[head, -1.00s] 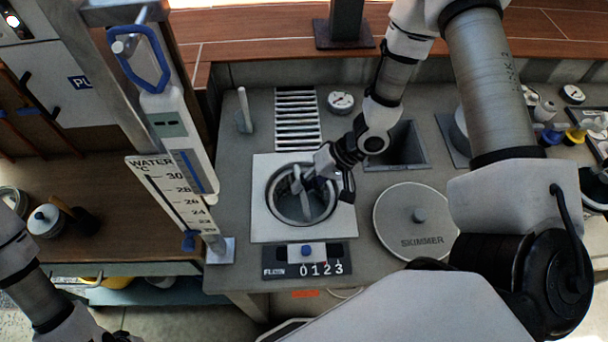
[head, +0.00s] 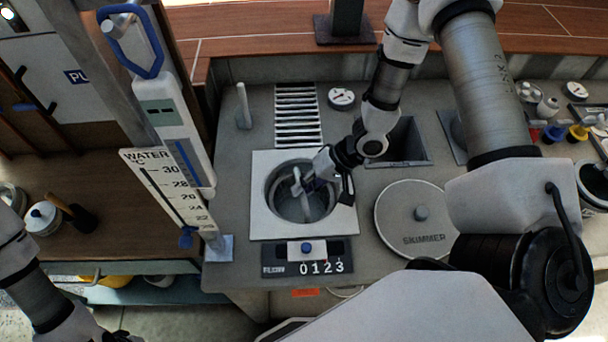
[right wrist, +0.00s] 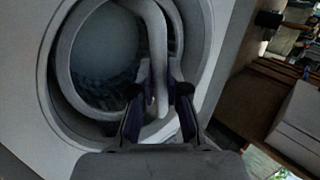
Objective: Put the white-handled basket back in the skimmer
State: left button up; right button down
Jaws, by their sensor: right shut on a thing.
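The basket (head: 292,206) is grey and sits down inside the round skimmer opening (head: 268,196) in a white square plate. Its white handle (head: 297,180) stands up across the opening; in the right wrist view the handle (right wrist: 157,45) curves up between my fingers. My right gripper (head: 308,184) reaches into the opening from the right and is shut on that handle. Its fingers also show in the right wrist view (right wrist: 158,98). I cannot tell whether the basket rests on the bottom. My left gripper (head: 112,335) is at the lower left edge, mostly cut off.
The round lid marked SKIMMER (head: 418,208) lies on the deck right of the opening. A grate (head: 298,115) and a dark square recess (head: 408,145) lie behind. A counter reading 0123 (head: 306,268) is in front. A water thermometer board (head: 172,190) stands left.

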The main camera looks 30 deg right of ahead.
jog(key=shift+f+b, duration=1.1)
jog(key=shift+f, duration=1.25)
jog(key=c, duration=0.9)
grip_release()
jog(key=shift+c, duration=0.2)
jog(key=shift+r, duration=0.1)
jog(key=shift+r+p, duration=2.45)
jog(key=shift+p, duration=0.15)
notch_tip(320, 180, up, 4)
jog(key=p, duration=0.4)
